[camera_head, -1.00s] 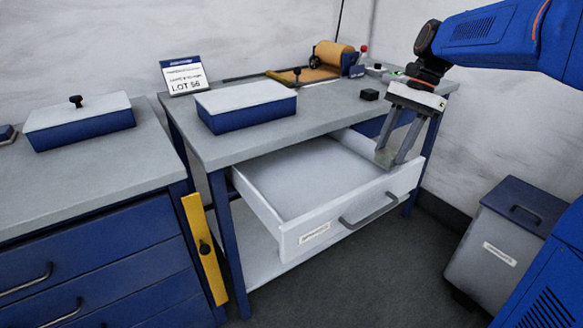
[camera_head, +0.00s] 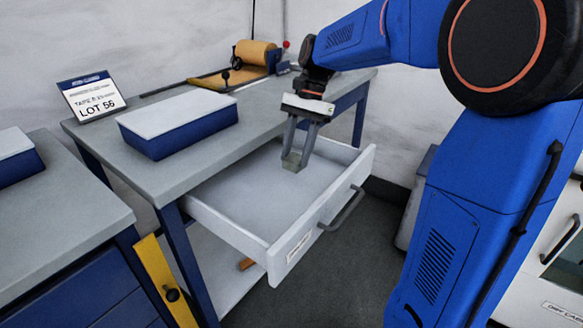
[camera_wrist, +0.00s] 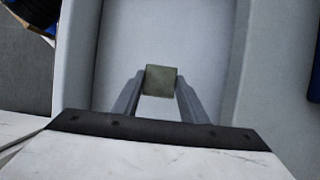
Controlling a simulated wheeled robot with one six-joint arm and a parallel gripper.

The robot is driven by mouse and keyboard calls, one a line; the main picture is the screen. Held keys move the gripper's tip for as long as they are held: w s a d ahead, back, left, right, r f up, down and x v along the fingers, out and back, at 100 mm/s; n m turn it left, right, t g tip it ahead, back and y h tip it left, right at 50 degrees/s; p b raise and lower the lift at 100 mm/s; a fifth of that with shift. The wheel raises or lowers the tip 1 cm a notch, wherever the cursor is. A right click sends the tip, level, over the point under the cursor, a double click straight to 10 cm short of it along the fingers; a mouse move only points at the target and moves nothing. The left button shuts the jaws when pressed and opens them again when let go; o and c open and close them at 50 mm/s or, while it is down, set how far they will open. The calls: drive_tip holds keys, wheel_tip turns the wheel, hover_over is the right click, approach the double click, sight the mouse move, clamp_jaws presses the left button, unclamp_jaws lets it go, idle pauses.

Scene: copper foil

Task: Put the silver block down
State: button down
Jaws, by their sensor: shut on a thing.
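My gripper (camera_head: 294,158) is shut on the silver block (camera_head: 292,161), a small dull grey-green cube between the fingertips. The block also shows in the wrist view (camera_wrist: 161,81), held between both fingers. My gripper points down over the open white drawer (camera_head: 215,231). In the wrist view the drawer's pale floor lies below the block. I cannot tell how high the block is above that floor. The drawer looks otherwise empty where it shows.
The drawer sticks out from a grey-topped table (camera_head: 160,181). On the table stand a blue box with a white lid (camera_head: 177,124), a LOT 56 sign (camera_head: 92,96) and a roller with copper-coloured foil (camera_head: 257,53). A yellow upright (camera_head: 163,279) stands beside the table's left front leg.

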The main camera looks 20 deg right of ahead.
sight(296, 166)
drive_tip(key=shift+f, duration=2.2)
drive_tip(key=shift+f, duration=0.15)
drive_tip(key=c, duration=1.1)
unclamp_jaws()
drive_tip(key=v, duration=1.2)
drive_tip(key=shift+r, duration=0.2)
